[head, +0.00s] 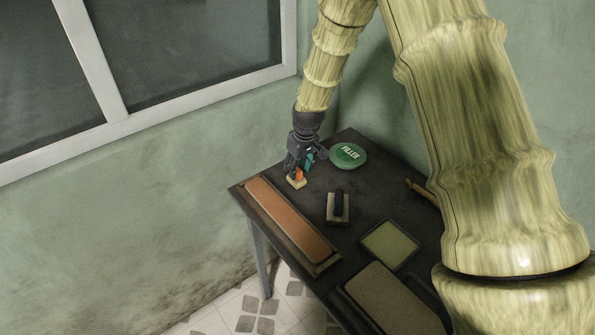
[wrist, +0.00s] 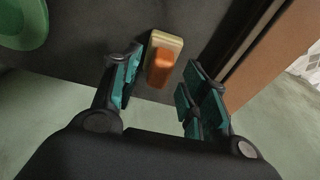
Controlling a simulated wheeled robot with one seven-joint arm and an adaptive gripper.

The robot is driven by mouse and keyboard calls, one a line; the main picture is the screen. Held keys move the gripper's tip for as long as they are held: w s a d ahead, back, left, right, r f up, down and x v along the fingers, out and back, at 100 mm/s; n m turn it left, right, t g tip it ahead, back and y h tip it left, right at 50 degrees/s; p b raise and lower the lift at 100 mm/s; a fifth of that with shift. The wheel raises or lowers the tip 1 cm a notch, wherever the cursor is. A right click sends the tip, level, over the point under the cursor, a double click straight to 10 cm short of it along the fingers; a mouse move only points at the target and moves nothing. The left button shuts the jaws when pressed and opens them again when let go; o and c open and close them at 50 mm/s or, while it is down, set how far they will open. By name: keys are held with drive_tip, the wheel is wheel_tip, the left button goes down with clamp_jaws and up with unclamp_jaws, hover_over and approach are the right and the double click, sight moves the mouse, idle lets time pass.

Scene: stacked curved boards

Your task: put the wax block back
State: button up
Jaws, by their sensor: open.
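A small two-tone block, cream below and orange on top (wrist: 161,66), appears to be the wax block. In the head view its cream part (head: 297,184) shows just below my gripper, near the table's far left corner. My gripper (head: 300,170) points down over it. In the wrist view my open gripper (wrist: 163,72) has a teal-padded finger on each side of the block, with visible gaps. The fingers partly hide the orange part in the head view.
A wooden stick (head: 422,192) lies at right.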

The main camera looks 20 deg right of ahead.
sight(302, 183)
drive_tip(key=b+v, duration=0.2)
drive_tip(key=v, duration=0.7)
drive_tip(key=shift+r, duration=0.4)
drive_tip(key=shift+s, duration=0.1)
